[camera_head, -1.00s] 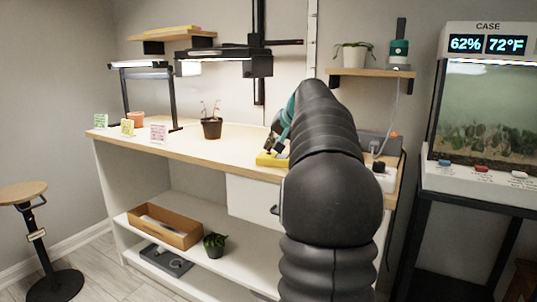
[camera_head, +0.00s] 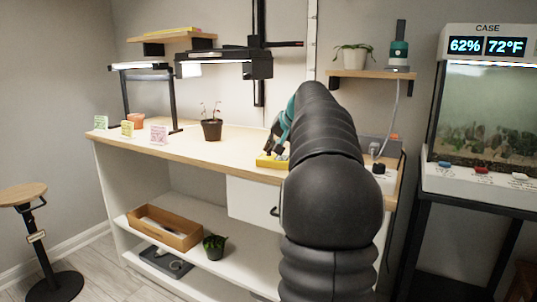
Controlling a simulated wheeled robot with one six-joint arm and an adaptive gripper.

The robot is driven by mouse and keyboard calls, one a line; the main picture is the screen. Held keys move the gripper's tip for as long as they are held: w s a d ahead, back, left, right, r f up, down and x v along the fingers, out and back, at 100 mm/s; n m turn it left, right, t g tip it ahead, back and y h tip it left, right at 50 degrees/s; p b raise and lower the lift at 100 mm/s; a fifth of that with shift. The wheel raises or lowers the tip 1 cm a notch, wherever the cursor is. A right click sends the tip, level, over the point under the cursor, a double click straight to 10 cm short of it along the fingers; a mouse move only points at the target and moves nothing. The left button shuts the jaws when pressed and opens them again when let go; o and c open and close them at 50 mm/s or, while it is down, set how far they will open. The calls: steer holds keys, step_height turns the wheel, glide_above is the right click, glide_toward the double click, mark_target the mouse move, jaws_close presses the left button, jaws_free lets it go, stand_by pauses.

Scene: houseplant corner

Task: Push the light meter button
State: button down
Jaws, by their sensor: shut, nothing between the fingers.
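A yellow device (camera_head: 265,161), which looks like the light meter, lies near the front edge of the wooden bench top (camera_head: 180,150). My gripper (camera_head: 271,151) is shut and empty, with its fingertips pointing down at the yellow device. I cannot tell whether the tips touch it. My arm hides the right part of the device, and its button cannot be made out.
A potted seedling (camera_head: 212,130) stands on the bench, left of my gripper. Small note cards (camera_head: 158,135) and an orange pot (camera_head: 136,121) are further left. A lamp (camera_head: 225,62) hangs above. A lit glass case (camera_head: 485,110) stands at the right.

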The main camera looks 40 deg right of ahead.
mark_target(270, 155)
steer(key=shift+r+p, duration=0.35)
steer(key=shift+r, duration=0.15)
steer(key=shift+r, duration=0.15)
step_height(270, 155, up, 6)
steer(key=p, duration=0.5)
